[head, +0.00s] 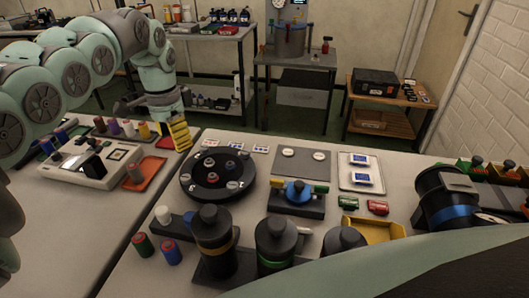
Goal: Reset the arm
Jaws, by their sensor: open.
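My arm (85,60) reaches in from the left, pale green with grey joints. It bends down at its far end to my gripper (152,110), which hangs above the back of the left table (105,215). The gripper looks open, with nothing seen between its fingers. A yellow piece with dark stripes (180,133) shows just below its right side; I cannot tell whether it belongs to the gripper. The fingertips are small and partly hidden.
Below are a white device (92,170) and an orange tray (150,172). The right table holds a round black carousel (217,190), a blue-valved fixture (298,200), dark cylinders (275,240) and a blue-banded drum (448,200). Shelves and a side table (385,100) stand behind.

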